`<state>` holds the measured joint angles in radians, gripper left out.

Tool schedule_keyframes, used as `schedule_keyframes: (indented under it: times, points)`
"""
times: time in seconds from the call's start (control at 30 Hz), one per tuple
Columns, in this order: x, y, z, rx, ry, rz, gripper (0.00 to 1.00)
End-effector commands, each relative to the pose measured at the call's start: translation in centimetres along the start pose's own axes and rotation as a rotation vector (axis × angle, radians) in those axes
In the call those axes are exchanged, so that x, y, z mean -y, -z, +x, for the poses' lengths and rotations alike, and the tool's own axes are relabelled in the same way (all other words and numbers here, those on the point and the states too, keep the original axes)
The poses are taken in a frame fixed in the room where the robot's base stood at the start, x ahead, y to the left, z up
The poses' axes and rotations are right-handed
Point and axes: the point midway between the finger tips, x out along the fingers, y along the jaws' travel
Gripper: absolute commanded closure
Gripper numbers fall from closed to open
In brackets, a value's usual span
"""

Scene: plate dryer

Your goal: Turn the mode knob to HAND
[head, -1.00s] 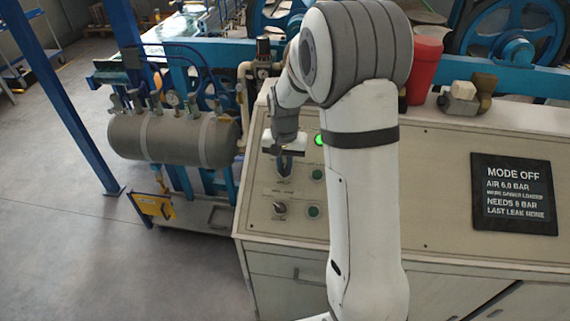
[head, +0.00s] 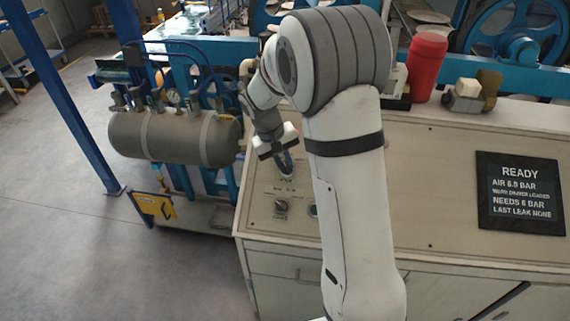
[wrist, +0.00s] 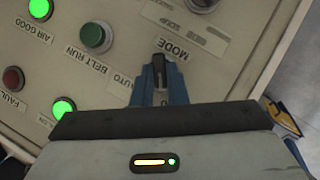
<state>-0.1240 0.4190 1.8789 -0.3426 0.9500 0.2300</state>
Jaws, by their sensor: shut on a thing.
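The mode knob (wrist: 159,72) is a small dark knob on the slanted beige control panel, beside a MODE label in the wrist view. My gripper (wrist: 160,88) has its blue fingers shut on it, one finger on each side. An AUTO label (wrist: 121,84) lies left of the knob; I cannot make out a HAND mark. In the head view my gripper (head: 285,164) is down at the panel (head: 420,180), and the knob is mostly hidden by it. The black display (head: 519,193) reads READY.
A second knob (head: 281,207) sits below on the panel. A green button (wrist: 97,37) labelled BELT RUN and lit green lamps (wrist: 63,108) are near my fingers. A red canister (head: 427,66) stands on the panel top. A grey tank (head: 175,137) is to the left.

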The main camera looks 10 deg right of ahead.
Motion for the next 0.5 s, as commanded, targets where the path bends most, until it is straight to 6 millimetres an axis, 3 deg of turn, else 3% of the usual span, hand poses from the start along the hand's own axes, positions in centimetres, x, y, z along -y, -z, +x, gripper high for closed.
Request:
schedule_keyframes:
  times: [0.5]
  points:
    - [0.28, 0.03, 0.00, -0.002, -0.108, -0.185, 1.00]
